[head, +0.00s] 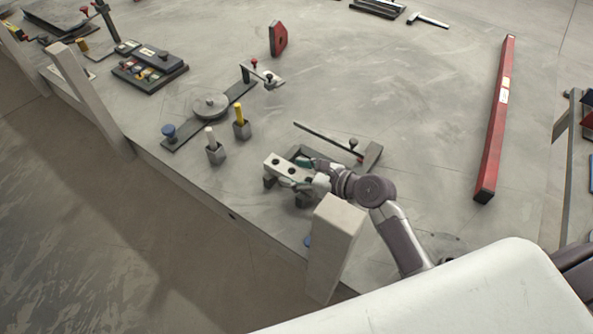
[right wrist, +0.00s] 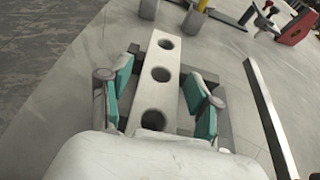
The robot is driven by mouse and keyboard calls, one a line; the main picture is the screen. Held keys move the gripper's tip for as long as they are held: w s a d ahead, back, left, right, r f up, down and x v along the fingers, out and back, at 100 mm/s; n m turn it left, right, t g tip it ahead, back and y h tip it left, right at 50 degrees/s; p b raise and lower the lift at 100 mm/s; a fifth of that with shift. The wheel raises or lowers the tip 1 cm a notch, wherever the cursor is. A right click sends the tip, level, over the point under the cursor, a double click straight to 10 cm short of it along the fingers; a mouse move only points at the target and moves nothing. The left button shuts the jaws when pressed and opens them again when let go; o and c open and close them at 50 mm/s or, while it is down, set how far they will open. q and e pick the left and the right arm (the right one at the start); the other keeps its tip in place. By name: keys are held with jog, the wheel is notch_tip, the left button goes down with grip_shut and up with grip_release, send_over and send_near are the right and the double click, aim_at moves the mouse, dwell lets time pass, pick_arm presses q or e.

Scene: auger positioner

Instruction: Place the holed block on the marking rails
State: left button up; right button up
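The holed block (head: 282,168) is a pale grey bar with a row of round holes in its top. It lies across dark rail pieces (head: 269,182) near the table's front edge, and looks level; I cannot tell whether it touches them everywhere. In the right wrist view the block (right wrist: 162,90) runs away from me, with dark rails (right wrist: 214,82) showing beside it. My right gripper (right wrist: 160,92) has its teal-padded fingers on both sides of the block. Narrow gaps show between pads and block, so it looks open. My left gripper is out of view.
A white post (head: 335,235) stands just in front of my right gripper. A thin dark bar (head: 325,138) lies behind it. Pen holders (head: 215,153) and a round-disc fixture (head: 210,107) stand to the left.

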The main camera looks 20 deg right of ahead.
jog(key=shift+r, duration=0.15)
jog(key=v, duration=1.2)
jog(key=shift+r, duration=0.1)
dwell(0.3)
